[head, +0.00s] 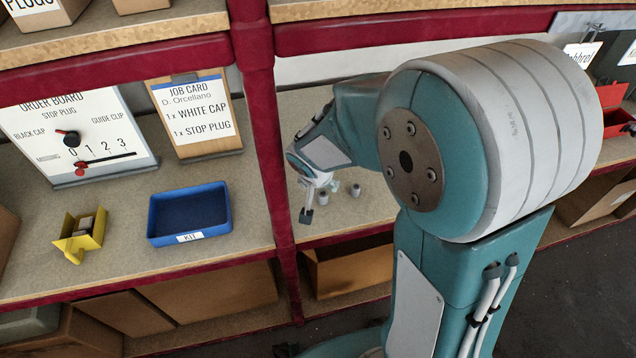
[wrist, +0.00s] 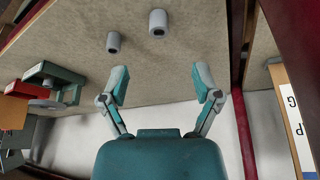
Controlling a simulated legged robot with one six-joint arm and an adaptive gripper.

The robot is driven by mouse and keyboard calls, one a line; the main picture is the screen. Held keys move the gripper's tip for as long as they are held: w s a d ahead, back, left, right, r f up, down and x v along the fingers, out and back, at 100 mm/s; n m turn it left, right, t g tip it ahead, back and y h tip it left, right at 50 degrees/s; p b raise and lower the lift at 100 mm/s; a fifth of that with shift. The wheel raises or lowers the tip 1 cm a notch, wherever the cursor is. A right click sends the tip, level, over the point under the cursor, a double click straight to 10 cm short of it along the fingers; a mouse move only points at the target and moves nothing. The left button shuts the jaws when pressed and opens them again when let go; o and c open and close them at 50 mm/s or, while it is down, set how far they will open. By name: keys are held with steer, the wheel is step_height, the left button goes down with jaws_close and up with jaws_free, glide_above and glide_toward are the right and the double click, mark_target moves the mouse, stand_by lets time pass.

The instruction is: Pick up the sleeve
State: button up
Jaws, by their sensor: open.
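Two short grey cylinders stand on the shelf surface; I cannot tell for sure which is the sleeve. In the wrist view, the larger pale one (wrist: 158,24) has a dark hole in its end, and the smaller one (wrist: 113,42) stands to its left. In the head view, one cylinder (head: 355,190) stands just right of my gripper, and another (head: 323,198) shows close by the fingers. My gripper (wrist: 163,82) is open and empty, its two teal-tipped fingers spread apart. Both cylinders lie beyond the fingertips in the wrist view, apart from them.
In the head view, a blue kit tray (head: 190,213), a yellow bin (head: 80,236), an order board (head: 80,135) and a job card (head: 197,112) stand left of a red post (head: 262,120).

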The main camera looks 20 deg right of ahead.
mark_target(322, 194)
steer(key=x, duration=0.6)
steer(key=shift+w+a, duration=0.1)
steer(key=shift+w, duration=0.15)
steer(key=x, duration=0.4)
steer(key=shift+d+r, duration=0.1)
steer(key=shift+d, duration=0.2)
steer(key=shift+w+d+f, duration=0.1)
steer(key=shift+w+f, duration=0.2)
steer(key=shift+f, duration=0.35)
steer(key=c, duration=0.9)
